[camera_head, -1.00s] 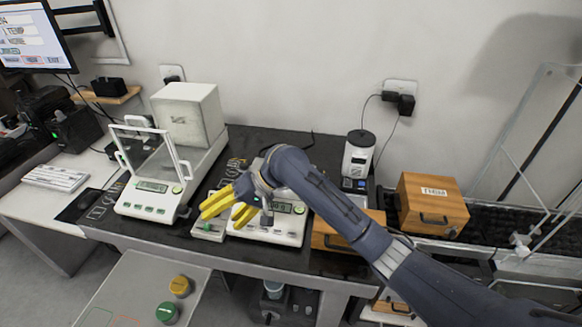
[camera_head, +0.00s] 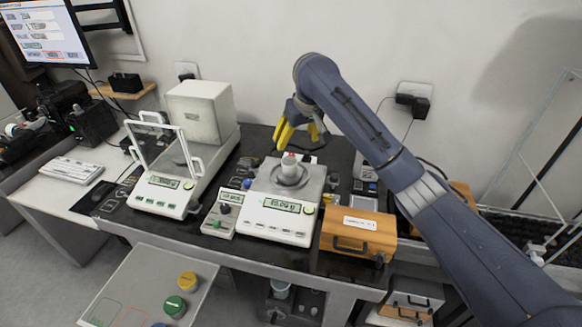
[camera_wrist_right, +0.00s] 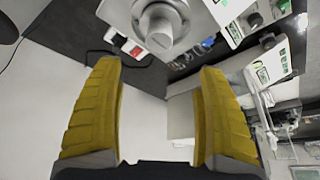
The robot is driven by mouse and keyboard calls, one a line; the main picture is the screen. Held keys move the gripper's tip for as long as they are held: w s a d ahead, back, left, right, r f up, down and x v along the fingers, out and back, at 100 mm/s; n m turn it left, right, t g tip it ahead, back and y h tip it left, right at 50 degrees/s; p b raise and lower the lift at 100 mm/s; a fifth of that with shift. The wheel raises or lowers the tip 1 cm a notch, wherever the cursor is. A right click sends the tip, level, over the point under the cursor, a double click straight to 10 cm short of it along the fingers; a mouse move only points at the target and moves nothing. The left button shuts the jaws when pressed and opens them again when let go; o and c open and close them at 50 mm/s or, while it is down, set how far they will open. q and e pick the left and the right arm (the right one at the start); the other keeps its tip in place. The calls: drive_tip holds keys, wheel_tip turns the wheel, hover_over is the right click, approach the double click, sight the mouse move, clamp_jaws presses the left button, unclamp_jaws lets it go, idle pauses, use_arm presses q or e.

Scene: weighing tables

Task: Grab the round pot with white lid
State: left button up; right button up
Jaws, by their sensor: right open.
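A small round pot with a white lid (camera_head: 289,164) stands on the round pan of the middle balance (camera_head: 275,206). It also shows near the top of the right wrist view (camera_wrist_right: 160,36). My right gripper (camera_head: 297,142), with yellow fingers, is open above and behind the pot in the head view. In the right wrist view its fingers (camera_wrist_right: 160,75) are spread wide with nothing between them, and the pot lies beyond the fingertips. My left gripper is in neither view.
A balance with a glass draft shield (camera_head: 160,193) stands left, beside a white box (camera_head: 200,112). A wooden box (camera_head: 356,232) stands right of the middle balance. Yellow-lidded (camera_head: 187,280) and green-lidded (camera_head: 175,305) pots stand on the lower front table.

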hover_over(289, 161)
drive_tip(key=s+d, duration=0.1)
drive_tip(key=s, duration=0.1)
wheel_tip(289, 161, down, 8)
drive_tip(key=shift+s+r, duration=0.15)
drive_tip(key=shift+w+x, duration=0.15)
drive_tip(key=shift+x, duration=1.4)
drive_tip(key=shift+w+x, duration=0.15)
drive_tip(key=shift+x, duration=1.4)
drive_tip(key=shift+r, duration=0.15)
drive_tip(key=c, duration=1.3)
